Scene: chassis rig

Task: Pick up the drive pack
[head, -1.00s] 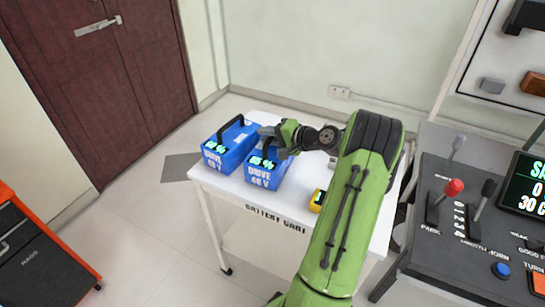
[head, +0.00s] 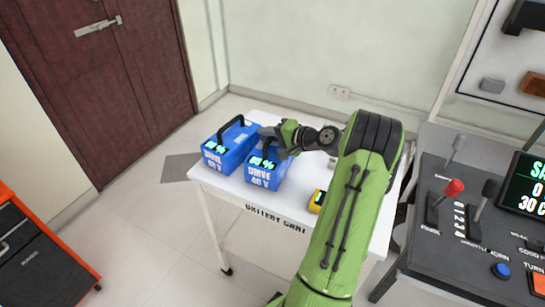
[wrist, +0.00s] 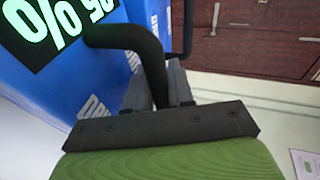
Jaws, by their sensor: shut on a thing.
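Two blue drive packs with black handles, green percent displays and "DRIVE 48 V" lettering stand side by side on the white battery cart (head: 222,190). The left drive pack (head: 217,163) is clear of my gripper. My gripper (head: 270,138) is at the top of the right drive pack (head: 261,180), shut on its black handle. In the wrist view the handle (wrist: 143,42) runs down between the two fingers (wrist: 158,88), beside a blue pack face (wrist: 60,80) with a green percent display. The pack appears to rest on the cart top.
A yellow device (head: 317,200) lies on the cart right of the packs, partly hidden by my arm. A control console (head: 475,225) with levers stands at the right. An orange and black cabinet (head: 40,260) is at the lower left, and a brown door (head: 110,80) behind.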

